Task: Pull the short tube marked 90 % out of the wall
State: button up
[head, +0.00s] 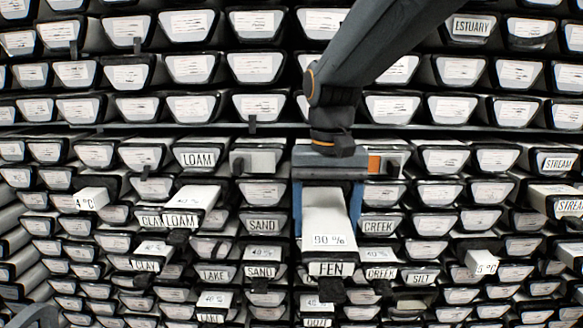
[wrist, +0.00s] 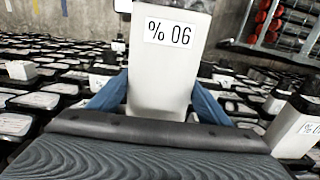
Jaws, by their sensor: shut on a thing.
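The short white tube marked 90 % (head: 329,222) is in the middle of the head view, its top face towards me. A FEN label (head: 331,269) shows at its lower front end. My gripper (head: 327,205) is shut on this tube, with one blue finger along each side. The tube's far end is hidden behind the gripper body, so I cannot tell how much of it is still in the wall. In the wrist view the tube (wrist: 165,85) lies between the blue fingers (wrist: 158,100), its 90 % mark upside down.
Rows of labelled liner ends fill the wall. Other tubes stick out nearby: a LOAM one (head: 190,205) to the left, a 4 °C one (head: 91,199) further left and a 5 °C one (head: 481,263) to the right. A shelf edge (head: 230,128) runs above.

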aim_at(329, 239)
jog(key=shift+r, duration=0.1)
dwell(0.3)
jog(key=shift+s+a+r+p, duration=0.1)
jog(key=shift+s+p, duration=0.75)
jog(key=shift+s, duration=0.9)
jog(key=shift+s+a+p, duration=0.1)
jog(key=shift+s+p, duration=0.75)
jog(key=shift+s, duration=0.85)
jog(key=shift+s+p, duration=1.25)
jog(key=shift+s, duration=1.55)
